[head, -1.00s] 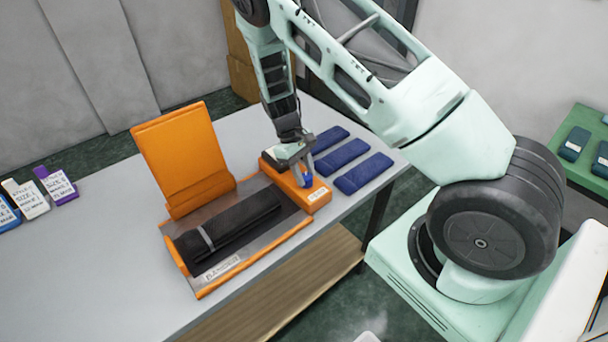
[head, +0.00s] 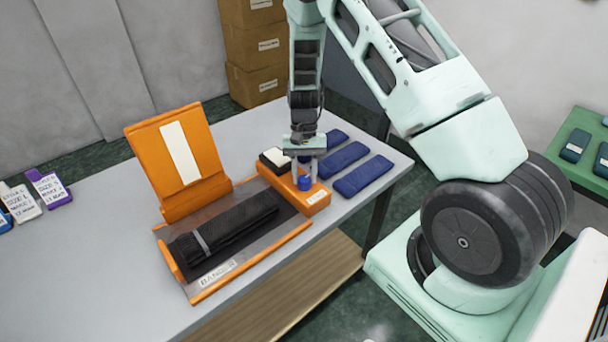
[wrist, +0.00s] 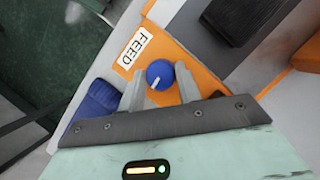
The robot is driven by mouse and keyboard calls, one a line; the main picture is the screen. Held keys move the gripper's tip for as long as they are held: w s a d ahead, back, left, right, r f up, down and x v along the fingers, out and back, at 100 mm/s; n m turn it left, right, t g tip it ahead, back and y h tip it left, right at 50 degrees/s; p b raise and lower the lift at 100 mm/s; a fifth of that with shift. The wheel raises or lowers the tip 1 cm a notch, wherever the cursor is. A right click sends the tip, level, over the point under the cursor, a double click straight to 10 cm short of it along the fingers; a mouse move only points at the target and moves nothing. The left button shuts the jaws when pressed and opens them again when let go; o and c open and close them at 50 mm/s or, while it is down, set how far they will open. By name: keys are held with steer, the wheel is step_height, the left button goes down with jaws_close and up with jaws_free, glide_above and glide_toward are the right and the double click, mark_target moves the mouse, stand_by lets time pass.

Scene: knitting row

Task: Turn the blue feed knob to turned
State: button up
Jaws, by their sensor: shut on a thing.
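The blue feed knob (head: 305,183) sits on the right end of the orange box at the right side of the banding device. My gripper (head: 305,165) points down over the knob. In the wrist view, its two grey fingers (wrist: 160,85) are on either side of the knob, shut on it. In the head view the fingers partly cover the knob.
The orange device holds a black folded roll (head: 225,232); its upright orange panel (head: 150,155) bears a white strip. A white-topped block (head: 275,158) is close left of my gripper. Several dark blue folded pieces (head: 362,176) lie just right. Tagged pieces (head: 48,186) lie far left.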

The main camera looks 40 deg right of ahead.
steer(key=shift+m+t, duration=0.3)
steer(key=shift+m, duration=0.3)
steer(key=o, duration=1)
steer(key=shift+c, duration=0.2)
steer(key=shift+r, duration=0.1)
steer(key=b+v, duration=0.3)
steer(key=v, duration=1.4)
steer(key=shift+d, duration=0.3)
steer(key=shift+w, duration=0.1)
